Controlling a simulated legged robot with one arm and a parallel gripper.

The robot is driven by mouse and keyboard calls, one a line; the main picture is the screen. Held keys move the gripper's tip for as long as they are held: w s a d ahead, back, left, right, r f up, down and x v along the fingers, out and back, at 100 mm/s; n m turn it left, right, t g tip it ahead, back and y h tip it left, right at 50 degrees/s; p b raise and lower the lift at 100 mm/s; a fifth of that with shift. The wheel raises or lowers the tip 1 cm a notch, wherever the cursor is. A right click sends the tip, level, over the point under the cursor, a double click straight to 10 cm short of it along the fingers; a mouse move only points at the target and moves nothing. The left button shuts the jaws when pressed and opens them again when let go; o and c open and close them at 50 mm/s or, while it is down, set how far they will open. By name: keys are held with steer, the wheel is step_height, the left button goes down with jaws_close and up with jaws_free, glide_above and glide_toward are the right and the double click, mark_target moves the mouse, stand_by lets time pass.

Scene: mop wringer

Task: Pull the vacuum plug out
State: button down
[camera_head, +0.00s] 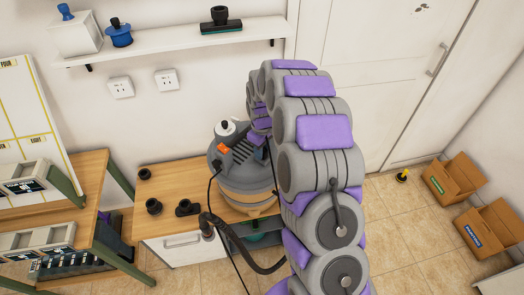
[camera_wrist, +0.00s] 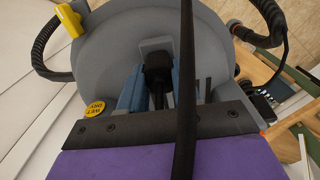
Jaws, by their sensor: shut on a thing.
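The vacuum is a round grey machine (camera_head: 240,182) on a wooden-topped cabinet in the head view. Its grey top (camera_wrist: 110,45) fills much of the wrist view. A black plug (camera_wrist: 158,66) sits at a grey bracket on that top. My gripper (camera_wrist: 154,85) has its blue fingers on either side of the plug and is shut on it. I cannot tell whether the plug is still seated. A black cord (camera_wrist: 187,80) crosses the wrist view in front. In the head view my arm reaches the vacuum top from the right, and the fingertips are hard to make out.
A black hose (camera_head: 262,266) curves from the cabinet front towards my arm. Small black fittings (camera_head: 154,206) lie on the cabinet top. Wall sockets (camera_head: 121,87) are behind, under a shelf (camera_head: 170,42). Cardboard boxes (camera_head: 453,178) stand at right; some tiled floor is clear.

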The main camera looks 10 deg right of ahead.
steer(key=shift+r, duration=0.3)
steer(key=shift+r+p, duration=0.9)
steer(key=shift+r, duration=1.45)
